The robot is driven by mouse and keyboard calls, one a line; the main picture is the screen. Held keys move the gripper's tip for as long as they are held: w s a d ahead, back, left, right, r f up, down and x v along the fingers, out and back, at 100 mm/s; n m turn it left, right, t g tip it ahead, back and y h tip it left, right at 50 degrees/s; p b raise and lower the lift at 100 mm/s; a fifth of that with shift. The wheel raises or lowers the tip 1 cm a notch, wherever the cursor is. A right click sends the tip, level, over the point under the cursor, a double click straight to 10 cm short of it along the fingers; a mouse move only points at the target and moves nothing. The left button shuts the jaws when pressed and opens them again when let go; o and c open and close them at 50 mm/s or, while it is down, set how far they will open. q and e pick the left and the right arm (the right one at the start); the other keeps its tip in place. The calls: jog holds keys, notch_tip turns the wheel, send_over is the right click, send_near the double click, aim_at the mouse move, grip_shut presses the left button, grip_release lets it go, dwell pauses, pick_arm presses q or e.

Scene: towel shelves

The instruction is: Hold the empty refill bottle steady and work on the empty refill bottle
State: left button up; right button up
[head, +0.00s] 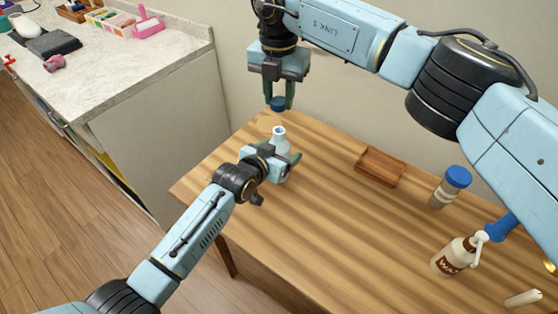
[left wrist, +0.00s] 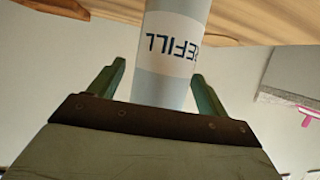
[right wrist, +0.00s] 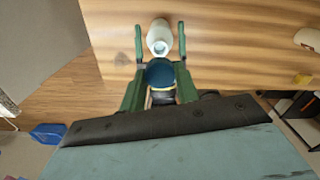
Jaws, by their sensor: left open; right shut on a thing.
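The refill bottle (head: 280,146) stands upright and uncapped on the wooden table, its open neck showing in the head view. Its "REFILL" label faces the left wrist camera (left wrist: 172,50). My left gripper (head: 290,162) is open, with one finger on each side of the bottle. In the left wrist view a gap shows beside the fingers (left wrist: 160,80). My right gripper (head: 279,95) is shut on a blue cap (head: 277,104) and holds it above the bottle, apart from the neck. The cap also shows in the right wrist view (right wrist: 160,73), with the bottle (right wrist: 159,38) beyond it.
A small wooden tray (head: 380,167), a blue-capped jar (head: 450,187) and a pump bottle (head: 457,256) stand to the right on the table (head: 340,225). A light counter (head: 130,65) with several items is at the upper left. The table between bottle and tray is clear.

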dwell(0.3)
pick_arm(q)
jog(key=c, duration=1.5)
pick_arm(e)
jog(key=shift+f, duration=2.5)
jog(key=shift+f, duration=0.15)
jog(key=shift+f, duration=0.75)
jog(key=shift+f, duration=0.6)
